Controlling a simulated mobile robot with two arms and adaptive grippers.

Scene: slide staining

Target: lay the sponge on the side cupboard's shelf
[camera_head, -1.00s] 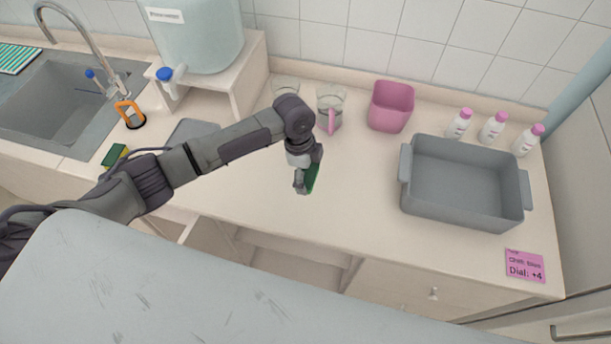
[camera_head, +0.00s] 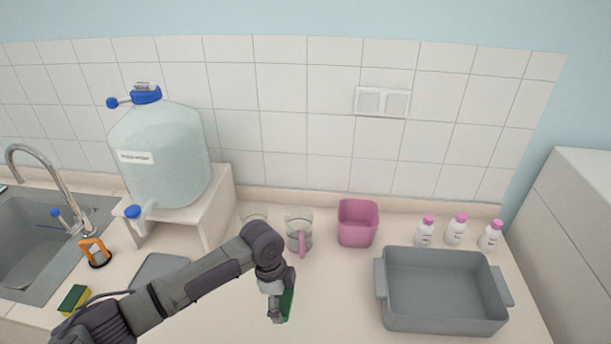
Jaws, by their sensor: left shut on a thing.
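My left gripper (camera_head: 277,310) is shut on a green thing (camera_head: 287,304), held upright above the counter, left of the grey tub. Only one face of the green thing shows, and I cannot tell for sure what it is. A yellow and dark green sponge (camera_head: 73,299) lies on the counter by the sink at the lower left, well away from the gripper. A pale cupboard (camera_head: 580,240) stands at the right edge; no shelf of it shows. My right gripper is not in view.
A grey tub (camera_head: 440,322), a pink container (camera_head: 358,222) and several white bottles (camera_head: 455,232) stand on the right. A glass mug (camera_head: 299,232) is behind my gripper. A water canister (camera_head: 165,160) on its stand and the sink (camera_head: 30,240) are on the left.

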